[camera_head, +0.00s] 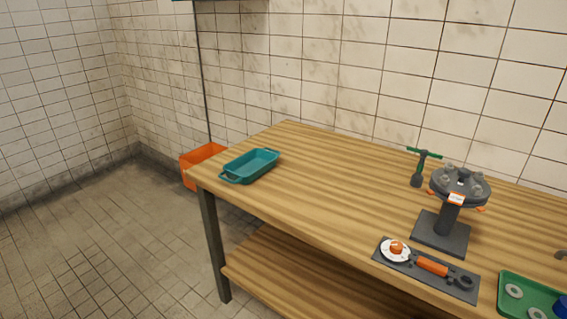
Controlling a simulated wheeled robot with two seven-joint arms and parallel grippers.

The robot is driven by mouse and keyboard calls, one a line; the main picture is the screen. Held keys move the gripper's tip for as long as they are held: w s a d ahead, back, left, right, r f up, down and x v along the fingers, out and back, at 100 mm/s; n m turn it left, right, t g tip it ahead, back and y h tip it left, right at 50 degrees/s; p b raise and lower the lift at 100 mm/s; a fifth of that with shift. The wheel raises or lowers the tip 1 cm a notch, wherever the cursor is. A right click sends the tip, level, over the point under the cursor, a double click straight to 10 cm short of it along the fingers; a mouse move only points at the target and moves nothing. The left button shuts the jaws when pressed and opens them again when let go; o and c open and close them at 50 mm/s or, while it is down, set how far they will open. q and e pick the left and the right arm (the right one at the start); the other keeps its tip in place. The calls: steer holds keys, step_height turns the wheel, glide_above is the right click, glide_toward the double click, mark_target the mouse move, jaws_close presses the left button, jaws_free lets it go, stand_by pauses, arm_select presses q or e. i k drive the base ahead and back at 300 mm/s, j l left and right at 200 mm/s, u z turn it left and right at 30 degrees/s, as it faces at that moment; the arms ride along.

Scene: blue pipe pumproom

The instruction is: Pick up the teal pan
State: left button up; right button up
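The teal pan (250,165) is a shallow rectangular dish with a loop handle at each end. It lies upright near the left end of the wooden table (310,180), close to the table's front left corner. It looks empty. Neither of my grippers shows in the head view.
An orange bin (202,163) stands behind the table's left end. To the right are a grey flanged stand (449,215), a small green-handled tool (420,168), a dark mat (428,270) with orange parts and a green tray (530,299). The table between pan and stand is clear.

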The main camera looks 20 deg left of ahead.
mark_target(247, 168)
steer(key=i+j+z, duration=0.15)
steer(key=j, duration=0.35)
steer(key=i+j+z, duration=0.2)
steer(key=j, duration=0.3)
steer(key=j+z, duration=0.15)
steer(key=j, duration=0.4)
steer(key=i+j+z, duration=0.2)
steer(key=j, duration=0.35)
steer(key=k, duration=0.05)
